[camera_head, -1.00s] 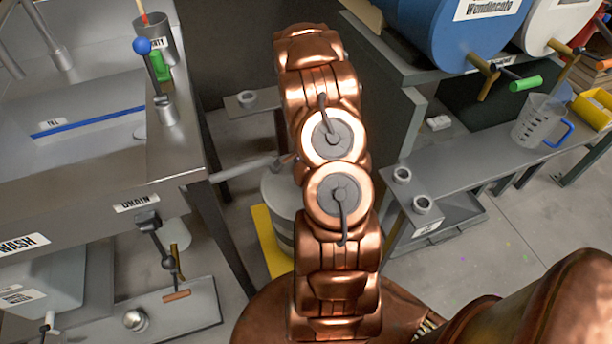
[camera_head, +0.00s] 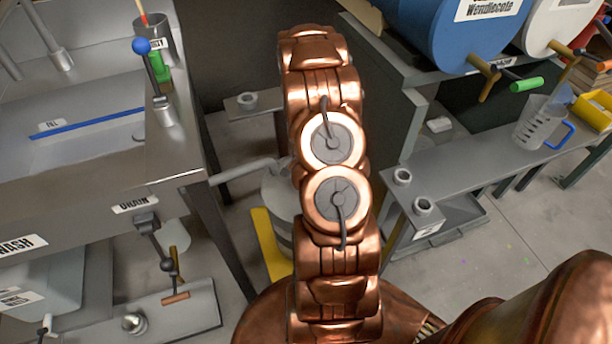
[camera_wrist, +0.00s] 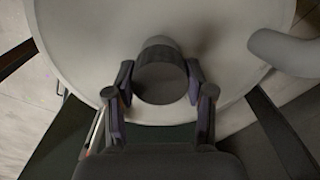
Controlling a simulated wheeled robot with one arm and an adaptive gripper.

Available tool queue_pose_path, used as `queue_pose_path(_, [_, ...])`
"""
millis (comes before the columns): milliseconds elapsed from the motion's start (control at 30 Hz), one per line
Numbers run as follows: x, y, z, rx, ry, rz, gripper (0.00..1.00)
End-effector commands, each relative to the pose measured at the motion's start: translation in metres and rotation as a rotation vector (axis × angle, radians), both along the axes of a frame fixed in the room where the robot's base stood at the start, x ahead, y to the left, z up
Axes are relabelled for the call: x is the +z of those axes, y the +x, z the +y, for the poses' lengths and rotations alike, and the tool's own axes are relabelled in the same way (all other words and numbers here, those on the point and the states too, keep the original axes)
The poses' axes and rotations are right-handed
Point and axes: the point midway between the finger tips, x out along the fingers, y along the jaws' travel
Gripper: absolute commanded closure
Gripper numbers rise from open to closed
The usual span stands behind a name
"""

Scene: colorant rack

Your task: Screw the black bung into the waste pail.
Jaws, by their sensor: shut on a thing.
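The waste pail (camera_head: 273,192) is a light grey round drum on the floor, partly hidden behind my arm in the head view. Its pale round top (camera_wrist: 80,25) fills much of the wrist view. My gripper (camera_wrist: 160,84) is closed around the dark round bung (camera_wrist: 161,86), one finger on each side, over the near part of the pail top. A lighter grey rounded piece shows just beyond the bung. I cannot tell whether the bung is seated in an opening. My arm hides the gripper and bung in the head view.
A grey pipe (camera_head: 245,172) reaches from the sink bench toward the pail; a grey pipe end (camera_wrist: 283,52) overhangs the pail top at right in the wrist view. A yellow strip (camera_head: 268,245) lies by the pail. A bench (camera_head: 480,160) with a measuring jug (camera_head: 533,124) stands right.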

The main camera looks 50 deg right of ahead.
Motion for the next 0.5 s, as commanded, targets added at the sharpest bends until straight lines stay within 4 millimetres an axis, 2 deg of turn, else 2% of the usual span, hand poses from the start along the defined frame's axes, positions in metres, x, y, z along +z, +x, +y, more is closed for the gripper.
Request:
queue_pose_path(33, [-0.0002,-0.0003,0.0002,0.000,0.001,0.001,0.72])
queue_pose_path(133, [-0.0003,-0.0003,0.0002,-0.001,0.001,0.001,0.82])
queue_pose_path(267, [-0.0002,-0.0007,0.0000,-0.030,0.001,0.002,0.83])
queue_pose_path(500, [0.0004,-0.0014,0.0000,-0.323,0.000,0.002,0.83])
